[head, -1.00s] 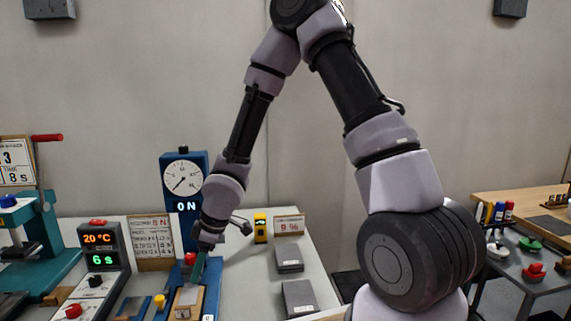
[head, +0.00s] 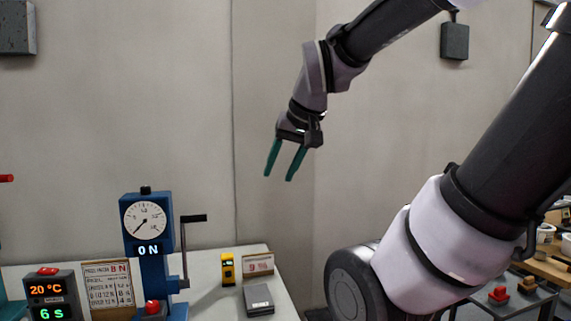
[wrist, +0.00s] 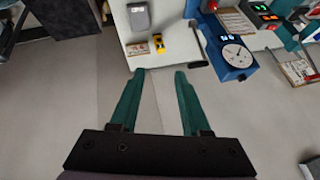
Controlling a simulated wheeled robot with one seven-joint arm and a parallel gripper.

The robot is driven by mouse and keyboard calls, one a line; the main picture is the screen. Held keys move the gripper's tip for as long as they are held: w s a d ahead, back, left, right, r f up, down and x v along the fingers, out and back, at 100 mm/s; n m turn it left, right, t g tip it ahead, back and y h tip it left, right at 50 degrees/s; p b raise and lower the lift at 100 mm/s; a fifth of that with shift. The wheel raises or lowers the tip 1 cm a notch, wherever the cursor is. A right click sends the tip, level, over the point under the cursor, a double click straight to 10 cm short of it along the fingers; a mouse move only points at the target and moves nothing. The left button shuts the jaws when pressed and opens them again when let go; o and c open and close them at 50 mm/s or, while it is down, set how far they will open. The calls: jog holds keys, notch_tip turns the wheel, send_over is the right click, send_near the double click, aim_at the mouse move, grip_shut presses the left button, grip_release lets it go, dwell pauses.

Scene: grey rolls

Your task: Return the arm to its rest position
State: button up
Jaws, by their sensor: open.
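My gripper (head: 279,175) hangs in free air in the head view, high above the right part of the white bench. Its two green fingers point down and stand apart with nothing between them. In the wrist view my gripper (wrist: 160,73) also shows open and empty, with the bench beyond its fingertips. My arm reaches in from the upper right of the head view, raised clear of everything on the bench.
A blue force gauge stand (head: 151,240) with a dial and side crank stands on the white bench (head: 207,290). A yellow device (head: 227,269), a small sign (head: 258,264) and a grey block (head: 258,299) are right of it. A temperature display (head: 50,298) is at left.

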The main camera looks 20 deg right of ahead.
jog(key=shift+s+d+r+m+t, duration=0.15)
jog(key=shift+s+r+m, duration=0.15)
jog(key=shift+s, duration=0.2)
jog(key=shift+s+a+r+m+t, duration=0.1)
jog(key=shift+s+r+m+t, duration=0.15)
jog(key=shift+s, duration=0.25)
